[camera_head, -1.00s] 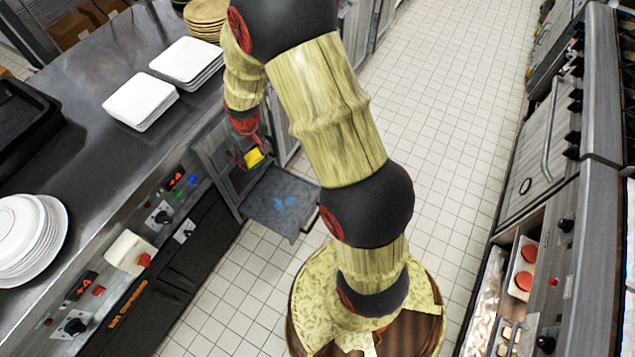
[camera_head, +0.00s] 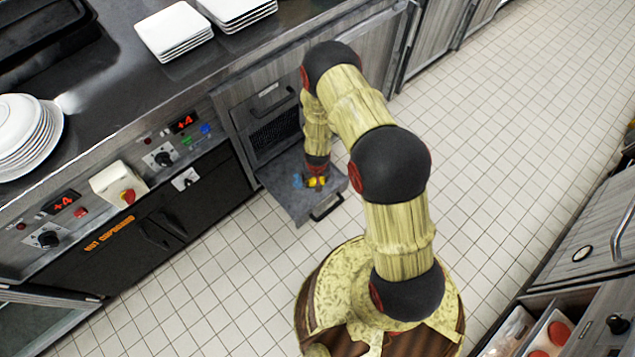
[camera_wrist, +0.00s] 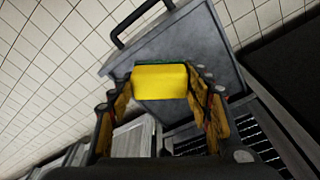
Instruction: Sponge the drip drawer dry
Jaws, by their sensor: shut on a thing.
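The drip drawer (camera_head: 285,197) is a shallow grey metal tray pulled out low from the counter front. A blue wet patch (camera_head: 298,181) shows on it beside my gripper. My gripper (camera_head: 317,180) is over the drawer, pointing down, shut on a yellow sponge (camera_wrist: 160,81). In the wrist view the sponge sits between the two fingers, with a dark green layer along its far edge. The drawer (camera_wrist: 205,45) lies behind it there, with its dark handle. Whether the sponge touches the drawer, I cannot tell. My arm hides part of the drawer.
Above the drawer is a dark vent grille (camera_head: 275,132) in the cabinet front. White plates (camera_head: 172,32) are stacked on the steel counter. A control panel with a red button (camera_head: 127,195) is to the left. The tiled floor is clear to the right.

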